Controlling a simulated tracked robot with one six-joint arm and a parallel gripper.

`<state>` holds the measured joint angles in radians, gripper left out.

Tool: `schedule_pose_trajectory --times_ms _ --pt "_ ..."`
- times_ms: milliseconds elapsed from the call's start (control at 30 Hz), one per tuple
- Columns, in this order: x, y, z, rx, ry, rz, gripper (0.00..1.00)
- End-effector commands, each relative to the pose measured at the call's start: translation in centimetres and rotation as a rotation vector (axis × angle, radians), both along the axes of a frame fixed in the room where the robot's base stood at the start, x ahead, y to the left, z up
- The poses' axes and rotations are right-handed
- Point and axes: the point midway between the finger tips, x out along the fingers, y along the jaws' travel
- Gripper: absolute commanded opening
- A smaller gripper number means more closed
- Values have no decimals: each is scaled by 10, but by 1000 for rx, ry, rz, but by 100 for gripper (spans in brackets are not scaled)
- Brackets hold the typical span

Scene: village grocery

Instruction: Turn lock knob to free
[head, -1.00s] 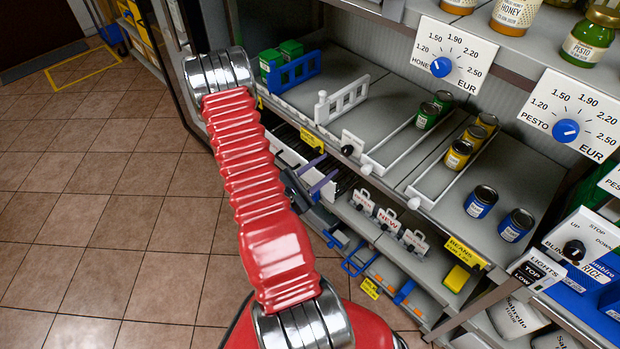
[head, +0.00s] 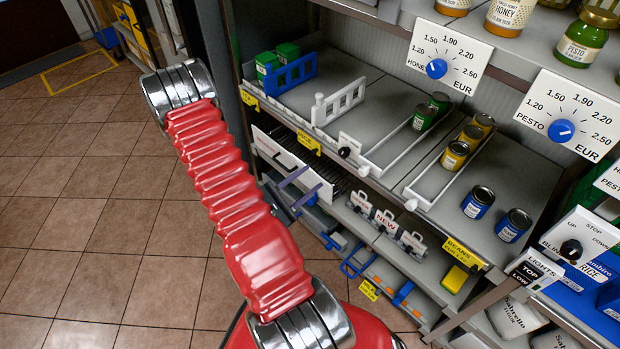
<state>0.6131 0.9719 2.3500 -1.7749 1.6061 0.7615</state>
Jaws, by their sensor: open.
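A black knob (head: 344,153) sits on the shelf's front edge by a small white plate (head: 351,142); its marking is too small to read, so I cannot tell whether it is the lock knob. My gripper (head: 314,177) is low and left of this knob, in front of a white panel (head: 268,147) under the shelf edge. Its two purple-grey fingers are apart, with nothing seen between them. I cannot tell whether they touch the panel. Another black knob (head: 571,249), on the blind plate marked UP, STOP and DOWN, is far to the right.
Blue price dials for honey (head: 437,69) and pesto (head: 561,131) are at the upper right. Green cans (head: 424,117), yellow cans (head: 455,155) and blue cans (head: 478,202) stand on the shelf. White tags (head: 386,220) stick up below the gripper's right.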

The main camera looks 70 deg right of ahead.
Motion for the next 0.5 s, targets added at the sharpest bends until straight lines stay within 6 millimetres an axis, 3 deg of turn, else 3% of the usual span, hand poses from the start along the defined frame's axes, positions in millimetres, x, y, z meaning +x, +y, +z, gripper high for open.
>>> schedule_pose_trajectory --times_ms 233,500 --pt "2 2 2 52 125 4 47" --pt "3 4 3 195 459 4 47"
